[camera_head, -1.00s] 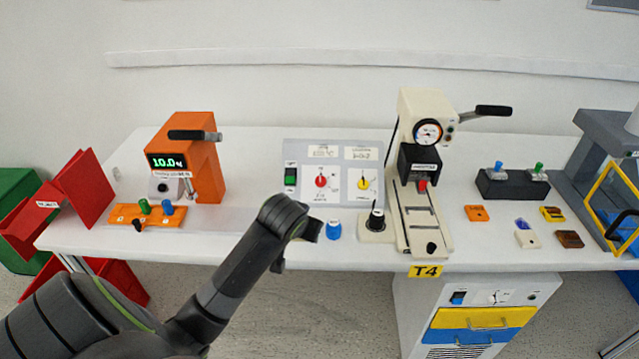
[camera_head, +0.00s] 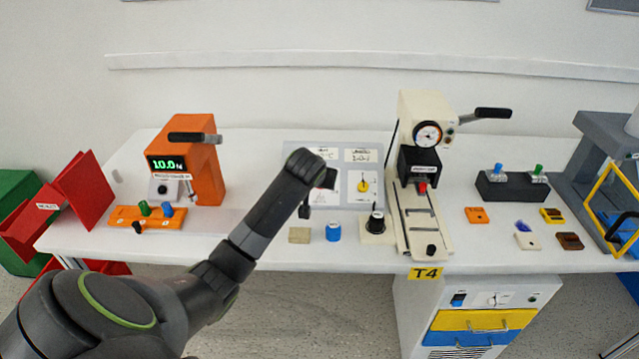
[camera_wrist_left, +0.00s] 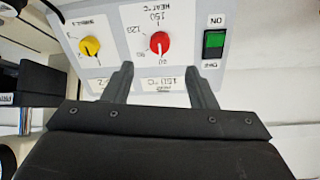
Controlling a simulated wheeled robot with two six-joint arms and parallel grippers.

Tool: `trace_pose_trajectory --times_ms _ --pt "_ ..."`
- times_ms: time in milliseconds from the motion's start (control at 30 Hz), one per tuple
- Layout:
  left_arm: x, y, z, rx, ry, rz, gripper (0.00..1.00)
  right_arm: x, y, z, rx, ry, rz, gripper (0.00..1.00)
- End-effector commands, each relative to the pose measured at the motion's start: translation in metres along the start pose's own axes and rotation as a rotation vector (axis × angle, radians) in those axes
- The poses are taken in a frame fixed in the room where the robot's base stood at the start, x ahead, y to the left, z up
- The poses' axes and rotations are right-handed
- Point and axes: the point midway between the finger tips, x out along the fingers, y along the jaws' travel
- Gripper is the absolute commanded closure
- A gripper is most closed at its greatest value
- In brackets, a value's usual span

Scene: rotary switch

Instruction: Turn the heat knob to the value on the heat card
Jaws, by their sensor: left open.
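The grey control panel (camera_head: 300,150) stands on the table, with the yellow knob (camera_head: 363,187) visible on it. My left arm covers the red heat knob in the head view. The left wrist view shows the red knob (camera_wrist_left: 159,43), upside down, with its white mark pointing down near the label that looks like 60. A card (camera_wrist_left: 165,84) shows between the fingers, partly hidden; its number is hard to read. It also shows on the panel in the head view (camera_head: 325,152). My left gripper (camera_wrist_left: 160,68) is open and empty, facing the red knob, apparently not touching it.
The panel's green switch (camera_wrist_left: 214,41) and yellow knob (camera_wrist_left: 91,46) flank the red knob. A blue cap (camera_head: 333,231), a tan block (camera_head: 299,235) and a black-knobbed base (camera_head: 376,222) lie in front. The cream press (camera_head: 420,120) stands right, the orange machine (camera_head: 200,160) left.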

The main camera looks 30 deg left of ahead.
Motion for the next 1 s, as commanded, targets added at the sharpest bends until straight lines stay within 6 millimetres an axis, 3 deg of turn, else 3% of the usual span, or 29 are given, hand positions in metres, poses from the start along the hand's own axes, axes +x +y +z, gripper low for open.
trace_pose_trajectory --times_ms 600,1000 --pt "0.081 0.0 0.0 0.001 -0.001 0.0 0.48 0.003 -0.002 0.0 0.001 0.0 -0.002 0.64" --pt "0.096 0.0 0.0 0.001 0.001 0.001 0.48 0.003 -0.002 0.0 0.001 0.0 -0.001 0.64"
